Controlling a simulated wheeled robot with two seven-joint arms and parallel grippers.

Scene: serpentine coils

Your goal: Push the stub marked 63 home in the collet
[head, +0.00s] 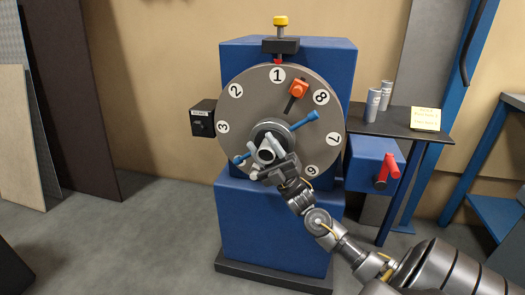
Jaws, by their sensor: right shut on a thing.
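The collet (271,128) sits at the hub of a large grey disc on a blue machine. My right gripper (267,160) is in front of the hub, shut on a short pale grey round stub (266,154) whose near end shows between the fingers. No number on the stub can be read. The gripper hides the lower part of the hub, so I cannot tell how far the stub sits in the collet. My left gripper is not in view.
A blue bar (305,120) crosses the hub.

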